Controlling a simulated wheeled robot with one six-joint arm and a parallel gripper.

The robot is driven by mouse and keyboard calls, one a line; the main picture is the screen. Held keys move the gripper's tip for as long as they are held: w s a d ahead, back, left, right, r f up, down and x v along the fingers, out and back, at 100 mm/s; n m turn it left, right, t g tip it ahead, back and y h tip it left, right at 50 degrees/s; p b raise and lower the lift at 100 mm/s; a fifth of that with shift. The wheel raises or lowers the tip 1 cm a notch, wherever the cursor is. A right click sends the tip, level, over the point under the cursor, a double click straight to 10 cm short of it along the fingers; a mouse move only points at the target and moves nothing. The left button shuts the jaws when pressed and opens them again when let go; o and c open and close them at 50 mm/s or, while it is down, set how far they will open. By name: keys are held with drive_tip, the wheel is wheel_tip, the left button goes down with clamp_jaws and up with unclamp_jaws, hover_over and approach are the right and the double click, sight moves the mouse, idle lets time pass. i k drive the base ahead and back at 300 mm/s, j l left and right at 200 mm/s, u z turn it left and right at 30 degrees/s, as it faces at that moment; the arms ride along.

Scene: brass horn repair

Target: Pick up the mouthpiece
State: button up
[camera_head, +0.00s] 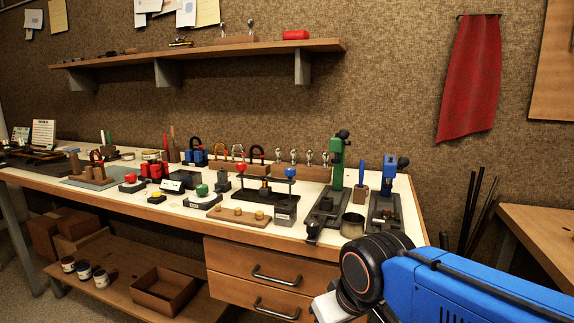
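Several small silver pieces that look like mouthpieces (293,155) stand upright in a row on a wooden rack (303,172) at the back of the workbench. They are too small to tell apart, and I cannot tell which one the task means. Two similar silver pieces (250,27) stand on a wooden block on the wall shelf. My blue arm reaches in from the lower right, in front of the bench and well apart from the rack. Its gripper fingers do not show, so I cannot see whether it holds anything.
A green press (337,170) and a blue press (388,180) stand at the bench's right end, with a metal cup (352,224) between them. Colored knobs, stands and blocks crowd the workbench (140,200). Drawers (270,265) are below. Another table (545,225) stands right.

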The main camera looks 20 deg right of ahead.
sight(293, 152)
drive_tip(key=i+j, duration=0.3)
drive_tip(key=j, duration=0.15)
drive_tip(key=i+j, duration=0.25)
drive_tip(key=j, duration=0.25)
drive_tip(key=i+j, duration=0.3)
drive_tip(key=j, duration=0.15)
drive_tip(key=i+j, duration=0.3)
drive_tip(key=j, duration=0.15)
drive_tip(key=i+j+z, duration=0.15)
drive_tip(key=z, duration=0.25)
drive_tip(key=j+z, duration=0.4)
drive_tip(key=i+j+z, duration=0.1)
drive_tip(key=j+z, duration=0.3)
drive_tip(key=l+z, duration=0.1)
drive_tip(key=z, duration=0.7)
